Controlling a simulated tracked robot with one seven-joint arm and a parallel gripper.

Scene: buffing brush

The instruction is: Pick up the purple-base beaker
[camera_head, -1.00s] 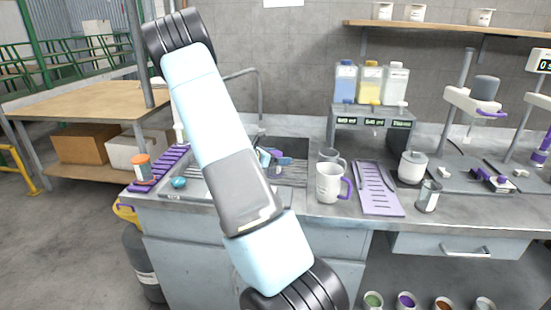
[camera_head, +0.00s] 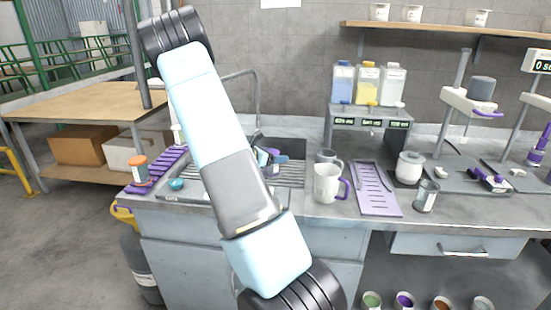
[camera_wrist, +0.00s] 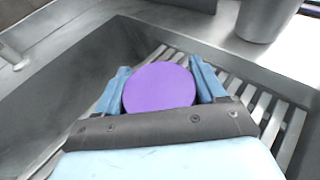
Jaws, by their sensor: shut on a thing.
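The purple-base beaker shows in the wrist view as a round purple disc (camera_wrist: 159,88), its base, facing the camera. The rest of the beaker is hidden behind it. My gripper (camera_wrist: 160,66) has its blue fingers on both sides of the disc and is shut on the beaker. In the head view my gripper (camera_head: 268,158) is small and partly hidden behind my arm, at the sink. The beaker cannot be made out clearly there.
The metal sink (camera_wrist: 60,95) and its slatted drainer (camera_wrist: 283,125) lie below my gripper. A mug with a purple handle (camera_head: 327,184) and a lilac rack (camera_head: 376,188) stand right of the sink. A purple rack (camera_head: 165,168) and orange-capped jar (camera_head: 139,168) are left.

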